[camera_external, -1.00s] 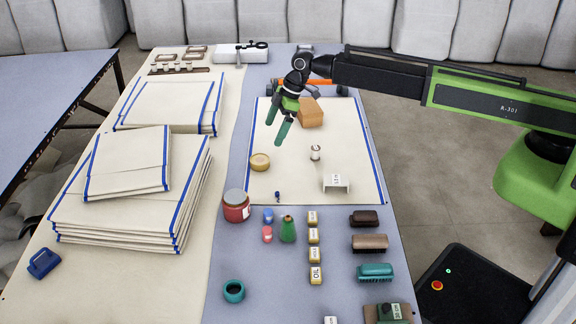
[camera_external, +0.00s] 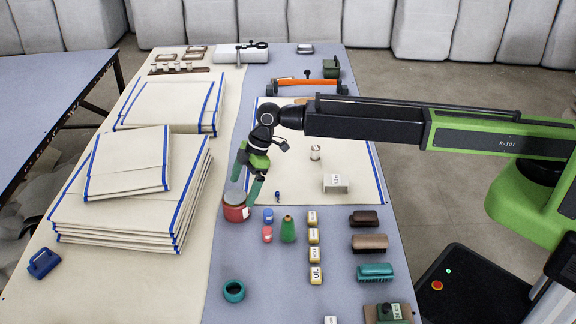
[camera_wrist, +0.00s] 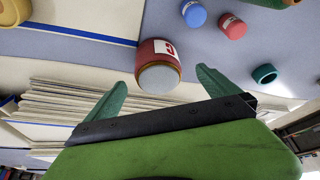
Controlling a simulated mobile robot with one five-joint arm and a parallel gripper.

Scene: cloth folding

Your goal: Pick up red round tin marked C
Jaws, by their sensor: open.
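The red round tin (camera_external: 236,206) stands upright on the blue-grey table strip, beside the tall stack of folded cloths. In the wrist view the red tin (camera_wrist: 158,66) has a pale lid and a white label with a red letter that looks like C. My gripper (camera_external: 247,193) is open, with its green fingers pointing down at the tin. In the external view one finger is at the tin's right side and the other overlaps its upper left. In the wrist view the tin lies between and just beyond the fingertips (camera_wrist: 160,78); contact cannot be told.
Small blue (camera_external: 268,215) and red (camera_external: 267,234) pots and a green bottle (camera_external: 288,230) stand close right of the tin. The cloth stack (camera_external: 130,205) is close on its left. A teal ring (camera_external: 233,291) lies in front, with clear table between.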

